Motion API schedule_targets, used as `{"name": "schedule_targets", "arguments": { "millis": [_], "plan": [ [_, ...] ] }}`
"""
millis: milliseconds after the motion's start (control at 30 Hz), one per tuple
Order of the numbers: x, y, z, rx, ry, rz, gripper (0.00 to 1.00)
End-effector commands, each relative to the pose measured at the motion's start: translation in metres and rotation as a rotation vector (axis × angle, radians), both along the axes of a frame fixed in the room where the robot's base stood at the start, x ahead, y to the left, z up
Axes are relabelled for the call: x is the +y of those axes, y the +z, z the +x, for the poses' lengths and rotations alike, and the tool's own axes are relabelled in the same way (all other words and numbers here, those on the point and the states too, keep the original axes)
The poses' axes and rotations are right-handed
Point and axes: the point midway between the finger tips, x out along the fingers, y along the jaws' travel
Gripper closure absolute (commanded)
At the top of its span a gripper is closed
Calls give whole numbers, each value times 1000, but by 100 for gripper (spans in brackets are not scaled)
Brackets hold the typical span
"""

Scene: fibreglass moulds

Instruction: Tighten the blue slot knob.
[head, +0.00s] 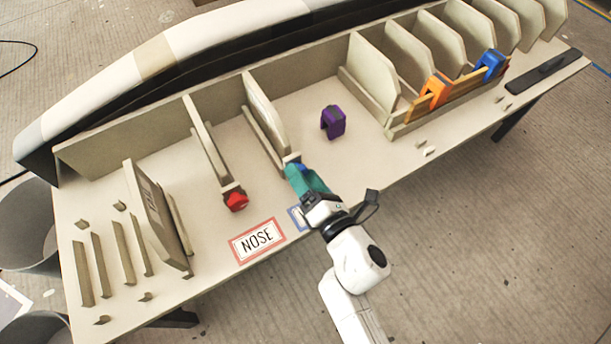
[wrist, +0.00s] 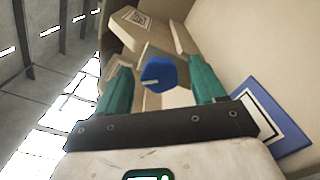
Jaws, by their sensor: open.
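The blue slot knob (wrist: 158,74) is a faceted blue knob with a pale line on its face. It sits at the front end of a slot rail that holds an upright panel (head: 265,113). In the head view only a bit of the knob (head: 302,168) shows behind my fingers. My gripper (head: 298,176) is open, its teal fingers pointing at the knob. In the wrist view the knob appears between the two fingertips (wrist: 160,68), with a visible gap on each side. I cannot tell whether the tips are level with it in depth.
A red knob (head: 236,201) ends the empty-looking rail to the left. A NOSE card (head: 257,240) and a blue-bordered card (wrist: 272,118) lie at the front edge. A purple clamp (head: 333,121) stands to the right; orange (head: 435,90) and blue (head: 490,64) clamps sit farther right.

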Motion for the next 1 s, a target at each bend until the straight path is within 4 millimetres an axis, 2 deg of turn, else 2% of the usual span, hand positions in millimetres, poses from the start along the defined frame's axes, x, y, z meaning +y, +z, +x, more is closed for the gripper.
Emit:
{"name": "schedule_targets", "arguments": {
  "millis": [233,700,1000],
  "plan": [
    [-7,1,-10,1,-1,0,31],
    [-53,0,-78,3,-2,-1,31],
    [-61,0,-90,-1,-1,0,31]
  ]
}}
